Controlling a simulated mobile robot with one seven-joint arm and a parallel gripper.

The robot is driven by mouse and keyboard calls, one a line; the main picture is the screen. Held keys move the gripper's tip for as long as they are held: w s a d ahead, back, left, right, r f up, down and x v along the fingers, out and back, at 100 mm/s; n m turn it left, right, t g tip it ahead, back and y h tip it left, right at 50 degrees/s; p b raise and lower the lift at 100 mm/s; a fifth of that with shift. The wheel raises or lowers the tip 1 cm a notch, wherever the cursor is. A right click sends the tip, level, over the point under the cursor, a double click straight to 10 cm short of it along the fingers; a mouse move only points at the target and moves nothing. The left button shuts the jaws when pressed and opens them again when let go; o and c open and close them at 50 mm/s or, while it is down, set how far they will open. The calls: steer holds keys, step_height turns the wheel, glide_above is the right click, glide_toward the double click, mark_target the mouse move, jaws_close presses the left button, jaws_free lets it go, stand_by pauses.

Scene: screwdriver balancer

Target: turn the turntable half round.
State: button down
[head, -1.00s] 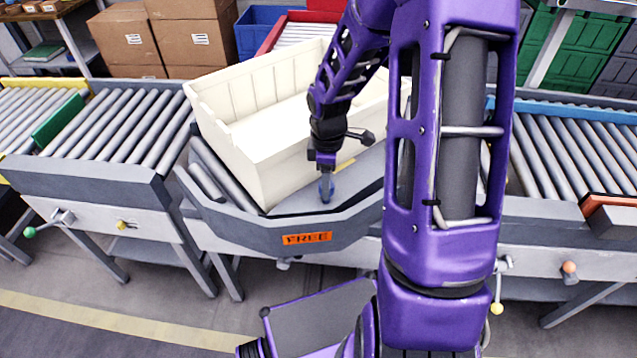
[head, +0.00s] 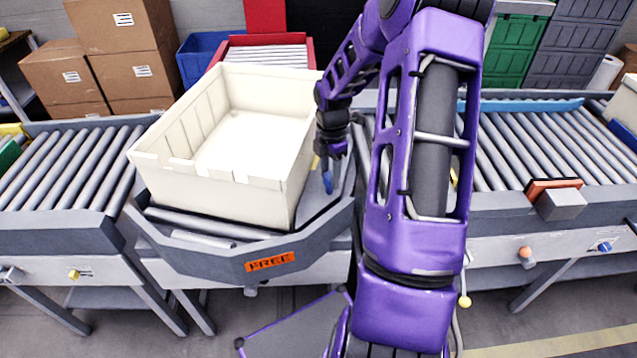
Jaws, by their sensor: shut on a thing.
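The turntable (head: 325,200) is a grey plate with rollers inside an angled dark grey frame. A cream tote (head: 215,190) stands on it, one long side facing the front and slightly left. My gripper (head: 327,182) points down at the turntable's right side, close beside the tote's right side. Its fingers are shut on a part at the turntable's edge; that part is small and mostly hidden. My purple arm hides the right end of the turntable frame.
An orange sign (head: 270,261) on the frame reads FREE. Roller conveyors stand left (head: 65,170) and right (head: 540,145), and a red-framed one (head: 265,50) lies behind. An orange stop (head: 553,185) sits on the right conveyor. Cardboard boxes (head: 125,50) are stacked at back left.

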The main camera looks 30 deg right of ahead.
steer(key=w+d, duration=0.1)
steer(key=d, duration=0.1)
steer(key=w+d+n, duration=0.2)
steer(key=d, duration=0.1)
steer(key=shift+w+d, duration=0.25)
steer(key=shift+d, duration=0.05)
steer(key=shift+w+d+n, duration=0.6)
steer(key=shift+d, duration=0.15)
steer(key=shift+c, duration=1.9)
jaws_free()
steer(key=shift+r, duration=0.1)
step_height(320, 180, up, 17)
steer(key=shift+r, duration=0.15)
